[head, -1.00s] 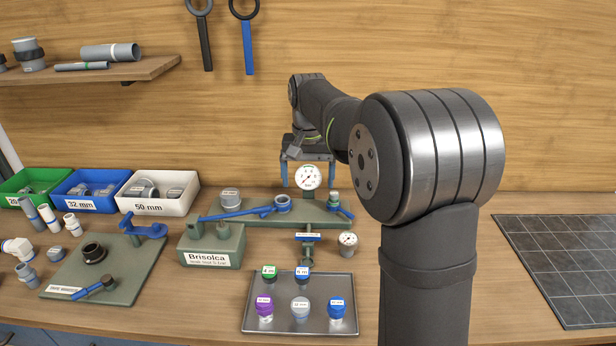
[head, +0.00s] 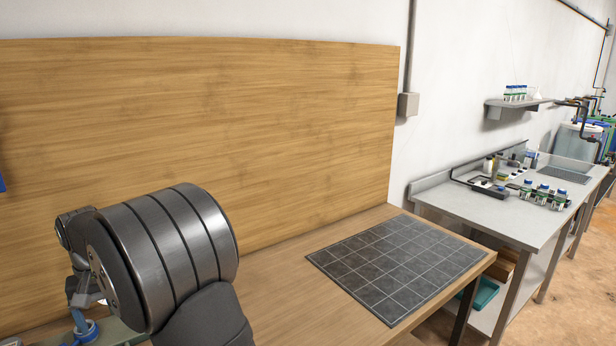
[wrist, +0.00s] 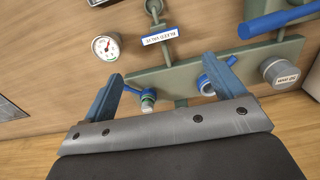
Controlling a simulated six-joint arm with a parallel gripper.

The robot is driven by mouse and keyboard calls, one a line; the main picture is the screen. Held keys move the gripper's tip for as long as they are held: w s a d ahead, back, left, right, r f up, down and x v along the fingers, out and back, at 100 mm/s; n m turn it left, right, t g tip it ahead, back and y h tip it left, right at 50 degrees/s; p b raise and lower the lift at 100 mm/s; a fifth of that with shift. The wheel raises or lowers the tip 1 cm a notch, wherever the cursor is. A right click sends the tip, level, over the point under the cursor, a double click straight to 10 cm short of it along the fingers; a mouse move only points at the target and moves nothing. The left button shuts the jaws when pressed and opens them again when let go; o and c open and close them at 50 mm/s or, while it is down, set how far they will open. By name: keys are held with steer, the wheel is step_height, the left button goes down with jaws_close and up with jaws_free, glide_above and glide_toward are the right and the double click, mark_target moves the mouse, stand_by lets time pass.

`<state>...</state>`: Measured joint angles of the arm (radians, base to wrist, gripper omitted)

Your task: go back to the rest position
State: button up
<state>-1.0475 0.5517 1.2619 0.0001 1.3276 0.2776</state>
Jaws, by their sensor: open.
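My gripper (wrist: 163,72) is open and empty in the wrist view, its two blue-grey fingers apart. It is over the green manifold (wrist: 180,75). A small valve with a greenish top (wrist: 148,100) shows near the left finger, and a blue ring fitting (wrist: 206,86) near the right finger. In the head view my gripper is at the lower left edge, partly hidden by my arm; one blue finger shows above a blue ring (head: 88,333). The rest position is not marked in view.
A round gauge (wrist: 105,47), a labelled bleed valve tag (wrist: 160,37), a blue handle (wrist: 278,20) and a grey cap (wrist: 282,72) surround the gripper. A bare dark gridded mat (head: 395,265) lies on the bench. A second bench (head: 500,205) stands beyond.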

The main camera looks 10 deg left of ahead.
step_height(320, 180, down, 12)
steer(key=shift+r, duration=0.1)
stand_by(0.5)
